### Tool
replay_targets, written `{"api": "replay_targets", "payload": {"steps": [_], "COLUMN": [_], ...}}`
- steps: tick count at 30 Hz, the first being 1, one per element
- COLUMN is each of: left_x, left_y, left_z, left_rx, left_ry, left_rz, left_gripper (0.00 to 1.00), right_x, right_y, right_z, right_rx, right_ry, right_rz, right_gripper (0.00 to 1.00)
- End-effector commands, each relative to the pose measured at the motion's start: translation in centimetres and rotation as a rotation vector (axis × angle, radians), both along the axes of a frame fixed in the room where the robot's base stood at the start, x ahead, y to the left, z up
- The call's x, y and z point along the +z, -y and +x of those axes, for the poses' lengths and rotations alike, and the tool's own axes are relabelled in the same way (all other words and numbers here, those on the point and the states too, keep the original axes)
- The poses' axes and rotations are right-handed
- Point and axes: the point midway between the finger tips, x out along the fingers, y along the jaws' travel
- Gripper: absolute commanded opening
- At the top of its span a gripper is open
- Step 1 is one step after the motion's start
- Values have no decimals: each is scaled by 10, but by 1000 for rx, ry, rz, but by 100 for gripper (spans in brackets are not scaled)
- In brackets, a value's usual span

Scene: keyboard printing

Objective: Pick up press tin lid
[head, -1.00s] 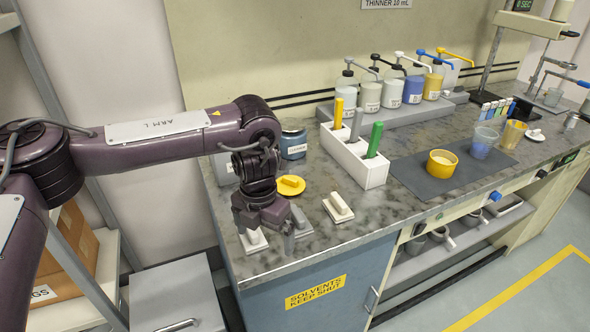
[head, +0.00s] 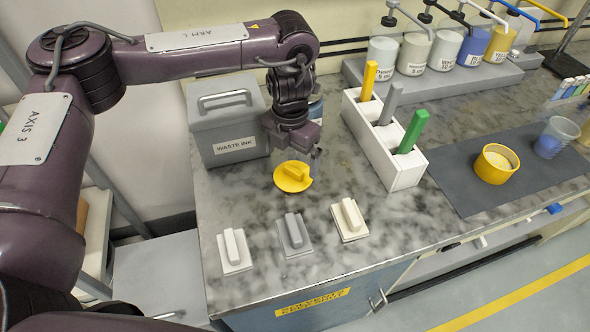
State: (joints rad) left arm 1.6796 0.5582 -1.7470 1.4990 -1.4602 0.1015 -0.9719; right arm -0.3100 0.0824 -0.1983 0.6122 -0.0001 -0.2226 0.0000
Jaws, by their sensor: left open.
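The press tin lid is most likely the round yellow lid (head: 293,177) with a raised yellow grip bar. It lies flat on the marbled bench top. My left gripper (head: 298,153) points down just behind and above the lid. It is open and looks empty, with its fingertips only partly visible. I cannot tell its exact height over the lid. A yellow tin (head: 493,165) with pale contents stands open on a dark mat (head: 470,203) at the right. My right gripper is not in view.
Three handled blocks, white (head: 234,252), grey (head: 295,237) and cream (head: 349,221), sit in front of the lid. A grey waste ink bin (head: 228,124) stands behind left. A white rack (head: 383,150) with coloured handles stands right. Bare bench surrounds the lid.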

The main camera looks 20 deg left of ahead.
Motion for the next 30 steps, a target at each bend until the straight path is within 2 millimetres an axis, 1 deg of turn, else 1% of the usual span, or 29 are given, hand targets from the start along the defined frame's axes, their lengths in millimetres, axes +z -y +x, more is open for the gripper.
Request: {"api": "replay_targets", "payload": {"steps": [1, 2, 5, 8, 10, 12, 14, 17, 20, 28, 29, 30], "left_x": [-6, -9, -23, -38, -46, -50, -52, -51, -51, -51, -51, -51], "left_y": [1, 1, 3, 4, 4, 4, 4, 4, 4, 4, 4, 4], "left_z": [0, 0, 0, 1, 1, 2, 2, 2, 2, 2, 2, 2], "left_rx": [1, 1, 1, 2, 1, 2, 2, 1, 1, 1, 1, 1], "left_ry": [-1, -3, -4, -3, -3, -1, 1, 2, 1, 1, 1, 1], "left_rz": [-1, -1, -2, -1, -1, -1, -1, -1, 0, 0, 0, 0], "left_gripper": [100, 100, 100, 100, 100, 100, 100, 100, 100, 65, 61, 61], "right_x": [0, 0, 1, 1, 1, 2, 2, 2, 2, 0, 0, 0], "right_y": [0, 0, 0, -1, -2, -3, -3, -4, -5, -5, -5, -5], "right_z": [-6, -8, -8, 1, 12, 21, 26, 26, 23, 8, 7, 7], "right_rx": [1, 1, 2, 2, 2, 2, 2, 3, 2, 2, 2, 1], "right_ry": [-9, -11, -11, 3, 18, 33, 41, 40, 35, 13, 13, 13], "right_rz": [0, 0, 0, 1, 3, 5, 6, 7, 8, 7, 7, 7], "right_gripper": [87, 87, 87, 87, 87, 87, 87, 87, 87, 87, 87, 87]}}
